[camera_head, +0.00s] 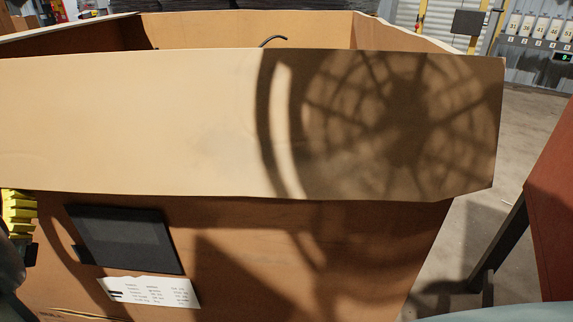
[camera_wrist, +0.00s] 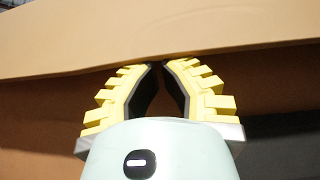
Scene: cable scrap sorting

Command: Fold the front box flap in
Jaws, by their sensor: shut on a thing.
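The front box flap (camera_head: 130,120) is a wide cardboard panel across the head view. It hangs outward over the box's front wall (camera_head: 330,250), and a fan-shaped shadow falls on its right half. My gripper (camera_head: 18,200) shows at the left edge of the head view, its yellow fingers at the flap's lower edge. In the wrist view, my gripper (camera_wrist: 162,65) has its fingertips nearly together at the lower edge of the flap (camera_wrist: 150,35). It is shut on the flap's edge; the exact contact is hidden.
The box's open inside shows behind the flap, with a dark cable end (camera_head: 273,40) sticking up. A black panel (camera_head: 125,240) and a white label (camera_head: 150,291) are on the front wall. A reddish-brown table (camera_head: 551,200) stands at the right, with bare floor between.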

